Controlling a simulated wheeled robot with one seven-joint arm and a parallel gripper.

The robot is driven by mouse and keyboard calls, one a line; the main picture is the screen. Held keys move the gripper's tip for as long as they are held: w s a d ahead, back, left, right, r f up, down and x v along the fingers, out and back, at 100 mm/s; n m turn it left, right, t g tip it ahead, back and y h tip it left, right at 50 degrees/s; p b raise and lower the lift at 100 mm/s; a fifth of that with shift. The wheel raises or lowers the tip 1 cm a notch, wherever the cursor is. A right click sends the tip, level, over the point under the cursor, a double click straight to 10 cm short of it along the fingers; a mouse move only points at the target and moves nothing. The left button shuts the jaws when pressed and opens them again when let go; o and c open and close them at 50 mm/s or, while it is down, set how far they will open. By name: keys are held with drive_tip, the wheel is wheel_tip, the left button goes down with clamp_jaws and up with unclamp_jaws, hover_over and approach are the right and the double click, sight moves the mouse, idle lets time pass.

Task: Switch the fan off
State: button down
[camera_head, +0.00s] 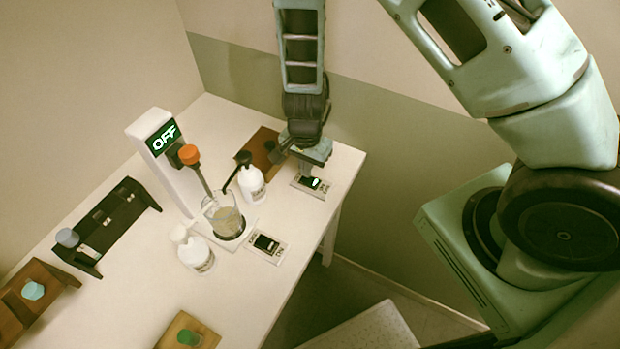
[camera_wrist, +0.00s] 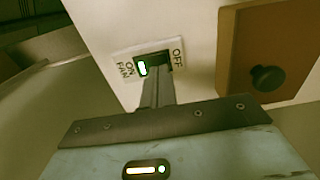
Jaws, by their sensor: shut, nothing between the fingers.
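The fan switch (camera_head: 321,184) is a small black rocker on a white plate near the table's far right edge, with a lit green-white mark. In the wrist view the switch plate (camera_wrist: 178,46) reads ON and FAN at the left and OFF at the right. The lit mark is on the ON side. My gripper (camera_wrist: 157,78) is shut and empty, its fingertips at the rocker's middle, partly covering it; I cannot tell whether they touch. In the head view my gripper (camera_head: 305,160) is just above and beside the switch, its tips hard to make out.
A second switch (camera_head: 267,245) lies closer. A white stirrer stand (camera_head: 165,170) shows OFF, beside a beaker (camera_head: 225,222). White bottles (camera_head: 195,255) (camera_head: 252,185) flank the beaker. A brown board (camera_head: 262,143) is left of my gripper; black and brown racks (camera_head: 110,225) stand left.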

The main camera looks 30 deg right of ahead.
drive_tip(key=shift+f+b, duration=0.6)
drive_tip(key=shift+f, duration=0.15)
drive_tip(key=shift+r, duration=0.15)
wheel_tip(320, 180, up, 7)
drive_tip(key=p, duration=0.6)
drive_tip(key=shift+p, duration=0.4)
idle(0.4)
